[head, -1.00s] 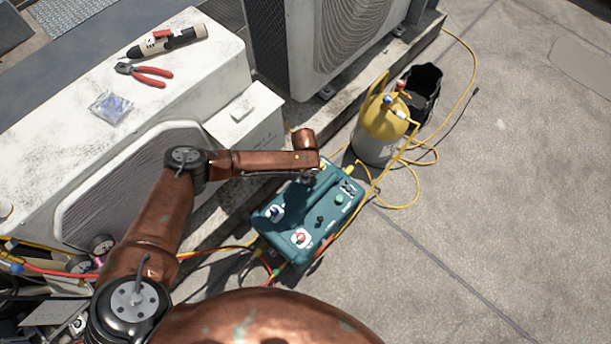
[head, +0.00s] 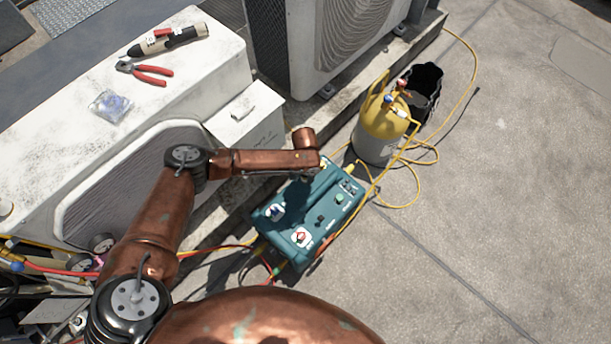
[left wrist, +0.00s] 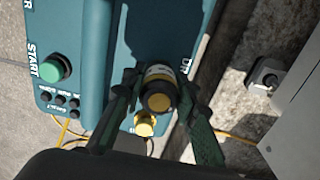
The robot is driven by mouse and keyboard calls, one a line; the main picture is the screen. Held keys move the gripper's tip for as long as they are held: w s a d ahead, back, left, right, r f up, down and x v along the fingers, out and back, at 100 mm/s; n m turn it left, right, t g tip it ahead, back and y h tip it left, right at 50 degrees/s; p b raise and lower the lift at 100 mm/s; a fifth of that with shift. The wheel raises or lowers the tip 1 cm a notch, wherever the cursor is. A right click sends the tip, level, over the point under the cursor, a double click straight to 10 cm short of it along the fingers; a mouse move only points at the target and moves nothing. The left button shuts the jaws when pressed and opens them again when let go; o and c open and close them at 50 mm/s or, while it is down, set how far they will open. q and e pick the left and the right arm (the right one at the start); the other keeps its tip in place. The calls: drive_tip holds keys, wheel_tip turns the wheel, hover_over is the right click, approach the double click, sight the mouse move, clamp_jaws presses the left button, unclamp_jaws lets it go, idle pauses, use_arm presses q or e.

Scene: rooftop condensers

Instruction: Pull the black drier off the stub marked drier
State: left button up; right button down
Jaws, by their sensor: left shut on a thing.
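The black drier (left wrist: 158,92), a short dark cylinder with a pale label band and a brass-coloured end, shows in the left wrist view. My left gripper (left wrist: 160,100) is shut on it, one dark finger on each side. The drier is over the teal machine (left wrist: 95,45), near lettering that is partly covered; I cannot see the stub or whether the drier still touches it. In the head view my left arm reaches over the teal machine (head: 325,215), and its wrist hides the drier and fingers. My right gripper is not in view.
A yellow and grey cylinder (head: 378,135) stands beyond the machine, with a black bucket (head: 427,85) behind it and yellow hoses on the ground. A white condenser (head: 215,75) with pliers (head: 150,75) on top is at the left. Open concrete lies to the right.

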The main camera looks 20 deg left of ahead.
use_arm(q)
clamp_jaws()
drive_tip(key=shift+r, duration=0.3)
idle(0.4)
drive_tip(key=shift+r+p, duration=1.85)
drive_tip(key=shift+r, duration=0.3)
